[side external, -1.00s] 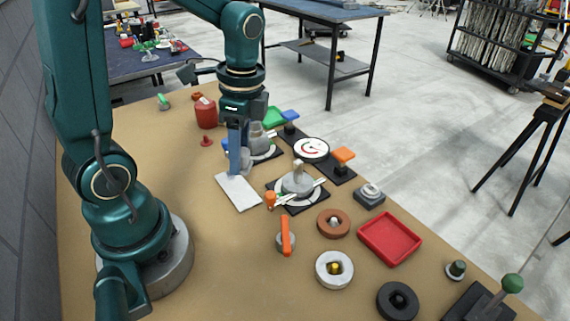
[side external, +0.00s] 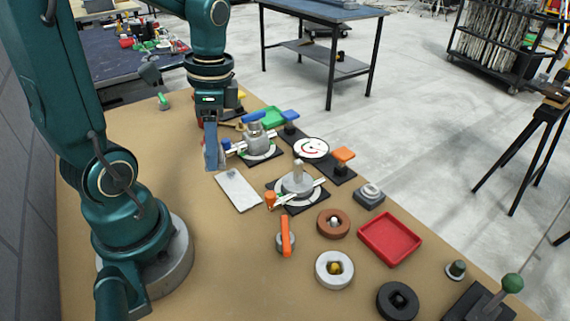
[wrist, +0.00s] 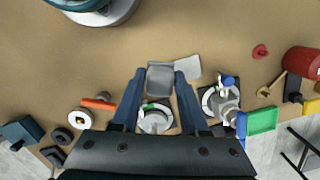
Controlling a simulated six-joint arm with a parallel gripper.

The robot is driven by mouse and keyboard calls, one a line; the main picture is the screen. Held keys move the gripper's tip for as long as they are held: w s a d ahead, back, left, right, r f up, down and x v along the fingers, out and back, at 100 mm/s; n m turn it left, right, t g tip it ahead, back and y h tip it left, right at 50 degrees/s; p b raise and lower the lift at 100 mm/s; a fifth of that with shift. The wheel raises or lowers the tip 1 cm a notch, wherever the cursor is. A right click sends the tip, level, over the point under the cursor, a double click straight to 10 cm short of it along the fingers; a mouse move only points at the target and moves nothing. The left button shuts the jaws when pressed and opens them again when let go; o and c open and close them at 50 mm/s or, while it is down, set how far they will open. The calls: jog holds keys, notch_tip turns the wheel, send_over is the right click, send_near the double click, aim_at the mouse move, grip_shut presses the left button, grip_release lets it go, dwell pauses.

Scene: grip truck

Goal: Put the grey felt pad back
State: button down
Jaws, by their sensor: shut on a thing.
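My gripper (side external: 213,163) is shut on the grey felt pad and holds it above the table, to the left of and behind a pale rectangular plate (side external: 238,190). In the wrist view the pad (wrist: 160,79) is a grey square piece between my two blue fingers. It partly covers the pale plate (wrist: 190,67) below. In the side view the pad is mostly hidden by the fingers.
Two dial-like fixtures stand to the right, one nearer (side external: 297,186) and one farther (side external: 257,141). A red tray (side external: 390,238), an orange-handled tool (side external: 285,234) and several rings lie toward the front. The table left of the plate is clear.

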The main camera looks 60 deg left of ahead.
jog(key=s+a+r+n, duration=0.1)
jog(key=s+a+n, duration=0.2)
jog(key=n, duration=0.1)
send_over(243, 226)
jog(key=shift+n+h, duration=0.3)
jog(key=f, duration=0.6)
jog(key=shift+w+f, duration=0.2)
jog(key=shift+f, duration=2.05)
jog(key=shift+c, duration=2.1)
grip_release()
jog(key=shift+f, duration=0.15)
